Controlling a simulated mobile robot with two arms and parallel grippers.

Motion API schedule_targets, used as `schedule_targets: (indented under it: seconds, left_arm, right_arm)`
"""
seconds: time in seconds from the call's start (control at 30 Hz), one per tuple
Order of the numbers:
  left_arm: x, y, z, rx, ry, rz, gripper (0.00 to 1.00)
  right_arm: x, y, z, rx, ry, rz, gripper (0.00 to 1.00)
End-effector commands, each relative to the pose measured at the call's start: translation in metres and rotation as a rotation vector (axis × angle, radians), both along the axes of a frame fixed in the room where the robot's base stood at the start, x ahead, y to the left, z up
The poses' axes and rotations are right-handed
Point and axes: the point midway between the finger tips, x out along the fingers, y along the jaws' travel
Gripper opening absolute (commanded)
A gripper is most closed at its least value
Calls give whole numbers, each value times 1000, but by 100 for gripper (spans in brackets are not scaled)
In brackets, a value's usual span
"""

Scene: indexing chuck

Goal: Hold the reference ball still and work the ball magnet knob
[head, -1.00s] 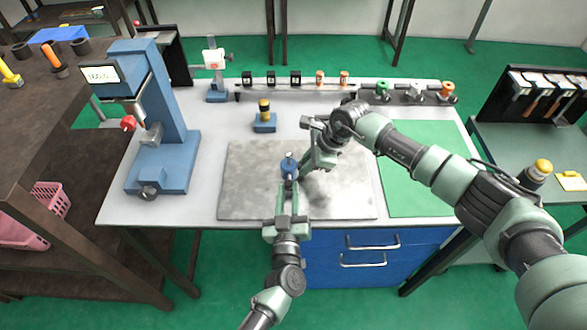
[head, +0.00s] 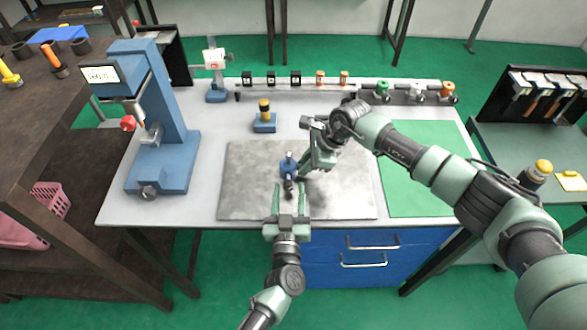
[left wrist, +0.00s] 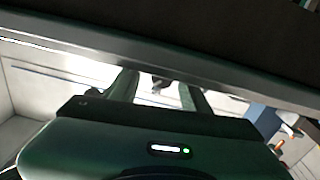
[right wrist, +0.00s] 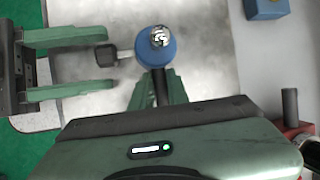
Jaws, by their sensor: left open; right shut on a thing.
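The reference ball (right wrist: 159,37) is a shiny ball on a blue round body (right wrist: 156,52). In the head view the blue body (head: 288,167) stands on the grey granite plate (head: 245,195). The dark ball magnet knob (right wrist: 107,55) sticks out from the body on a short pale stem, towards my left gripper. My left gripper (head: 290,186) is open, its fingertips on either side of the knob with gaps. My right gripper (right wrist: 158,76) is shut on a dark part at the body's other side. The left wrist view shows little of the ball or knob.
Several small items line the back rail. A green mat (head: 420,170) lies to the right, partly under my right arm.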

Motion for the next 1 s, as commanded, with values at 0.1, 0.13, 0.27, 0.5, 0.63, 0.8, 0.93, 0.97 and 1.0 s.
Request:
schedule_targets:
  seconds: [0.1,0.13,0.27,0.5,0.63,0.8,0.93,0.97,1.0]
  left_arm:
    - [0,0,1,144,-1,-1,46]
    - [0,0,0,181,-1,-1,46]
    - [0,0,0,340,0,-1,46]
    - [-15,0,-2,557,5,-1,46]
    - [-41,1,-1,556,4,-1,46]
    - [-75,3,-1,556,4,-1,46]
    - [-101,4,-1,555,3,-1,46]
    - [-107,4,-1,555,3,-2,46]
    - [-115,5,-1,555,4,-1,46]
  right_arm:
    - [1,-1,0,-2,-1,-2,0]
    - [1,-1,0,-2,-1,-2,0]
    - [1,-2,0,-3,-1,-2,0]
    - [1,-2,0,-3,-1,-2,0]
    - [1,-2,0,-3,-1,-2,0]
    - [0,-1,0,-3,-1,-2,0]
    - [0,-1,0,-2,-1,-2,0]
    - [0,-1,0,-2,-1,-1,0]
    - [0,-1,0,-2,-1,-1,0]
